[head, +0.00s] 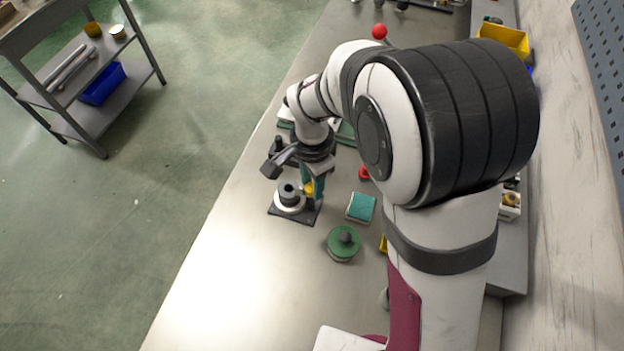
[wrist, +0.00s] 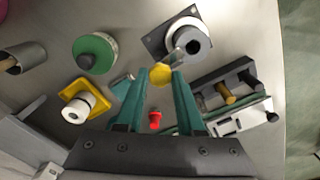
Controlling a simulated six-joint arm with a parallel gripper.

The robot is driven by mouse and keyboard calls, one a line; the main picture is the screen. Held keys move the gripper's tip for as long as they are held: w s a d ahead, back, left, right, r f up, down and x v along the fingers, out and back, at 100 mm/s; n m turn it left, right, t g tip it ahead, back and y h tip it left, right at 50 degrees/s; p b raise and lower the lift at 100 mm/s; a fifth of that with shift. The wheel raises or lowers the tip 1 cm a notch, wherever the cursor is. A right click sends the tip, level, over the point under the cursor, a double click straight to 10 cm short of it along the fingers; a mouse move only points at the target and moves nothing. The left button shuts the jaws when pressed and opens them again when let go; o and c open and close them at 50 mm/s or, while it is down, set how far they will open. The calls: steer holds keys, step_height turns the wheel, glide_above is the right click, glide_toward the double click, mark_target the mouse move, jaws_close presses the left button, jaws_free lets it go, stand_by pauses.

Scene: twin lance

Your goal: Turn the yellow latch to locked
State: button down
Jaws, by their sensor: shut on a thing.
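The latch has a yellow knob (wrist: 161,74) at the end of a short arm, which reaches to a silver disc with a dark round hub (wrist: 194,42) on a dark square plate (wrist: 153,43). In the head view the plate (head: 275,211) lies on the metal bench, and a bit of the yellow knob (head: 309,188) shows at its right. My gripper (wrist: 160,78) has its teal fingers pointing down at the latch, shut on the yellow knob between the fingertips. In the head view my gripper (head: 313,189) stands beside the hub, partly hidden by my wrist.
A green disc with a dark knob (head: 343,243) and a teal-topped block (head: 361,207) sit right of the latch. A red piece (wrist: 155,120), a yellow square base with a white cylinder (wrist: 75,107), and a dark pegged block (wrist: 226,86) are nearby. The bench front-left is clear.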

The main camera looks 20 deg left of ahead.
steer(key=shift+m, duration=0.9)
steer(key=c, duration=0.5)
jaws_free()
step_height(320, 180, up, 16)
steer(key=shift+f, duration=0.1)
